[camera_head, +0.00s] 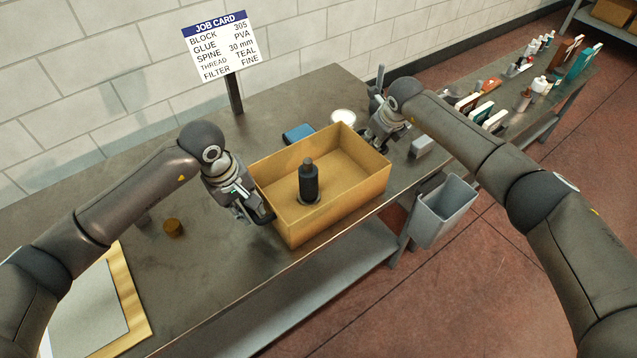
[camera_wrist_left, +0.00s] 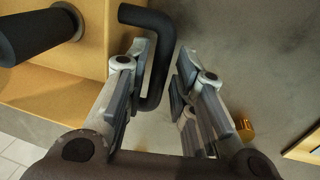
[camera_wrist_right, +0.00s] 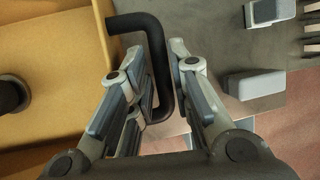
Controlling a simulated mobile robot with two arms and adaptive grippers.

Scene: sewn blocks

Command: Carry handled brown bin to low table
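The brown bin (camera_head: 325,222) stands on the long grey workbench, with a black bottle (camera_head: 309,183) upright inside. It has a black bar handle at each end. My left gripper (camera_head: 255,205) is at the bin's left end. In the left wrist view its fingers are apart around the left handle (camera_wrist_left: 159,60), with a gap to the right finger. My right gripper (camera_head: 378,132) is at the far right end.
A grey waste bin (camera_head: 443,212) is at the workbench's right edge. A job card (camera_head: 221,47), blue item (camera_head: 298,133), white dish (camera_head: 343,117) and brown cylinder (camera_head: 173,228) are around the bin.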

